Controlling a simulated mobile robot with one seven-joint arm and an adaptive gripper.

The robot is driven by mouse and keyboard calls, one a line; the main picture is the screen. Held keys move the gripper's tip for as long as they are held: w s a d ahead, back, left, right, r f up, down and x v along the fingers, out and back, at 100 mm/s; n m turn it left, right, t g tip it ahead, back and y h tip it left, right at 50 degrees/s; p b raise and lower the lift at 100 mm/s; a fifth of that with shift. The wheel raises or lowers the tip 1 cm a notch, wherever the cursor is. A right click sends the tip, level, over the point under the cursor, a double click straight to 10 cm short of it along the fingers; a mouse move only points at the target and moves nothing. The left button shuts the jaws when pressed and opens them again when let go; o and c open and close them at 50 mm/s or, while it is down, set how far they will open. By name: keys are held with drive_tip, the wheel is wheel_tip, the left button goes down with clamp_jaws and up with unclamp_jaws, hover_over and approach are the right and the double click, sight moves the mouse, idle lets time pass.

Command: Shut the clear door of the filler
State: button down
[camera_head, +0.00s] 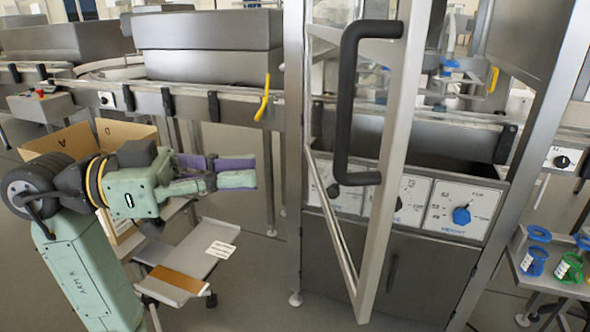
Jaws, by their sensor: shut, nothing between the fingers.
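The filler's clear door (398,120) stands ajar in the middle of the head view, swung out toward me on its metal frame. Its black handle (346,105) is a long vertical bar on the outer face. The filler cabinet (408,262) with its control panel is behind and to the right. My gripper (252,172) is shut and empty. It points right, left of the door and its post, and is apart from the handle.
A conveyor with a yellow lever (263,98) runs behind my gripper. A grey cart (185,262) and a cardboard box (125,132) stand at the left. A side table with blue and green parts (568,266) is at the right. Floor shows before the cabinet.

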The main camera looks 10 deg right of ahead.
sight(368, 168)
drive_tip(key=d+p, duration=0.1)
drive_tip(key=d, duration=0.3)
drive_tip(key=s+d+p, duration=0.1)
drive_tip(key=d, duration=0.3)
drive_tip(key=d+p, duration=0.1)
drive_tip(key=d, duration=0.3)
drive_tip(key=shift+s+d+r, duration=0.1)
drive_tip(key=shift+s, duration=0.15)
drive_tip(key=shift+d+p, duration=0.3)
drive_tip(key=shift+d, duration=0.35)
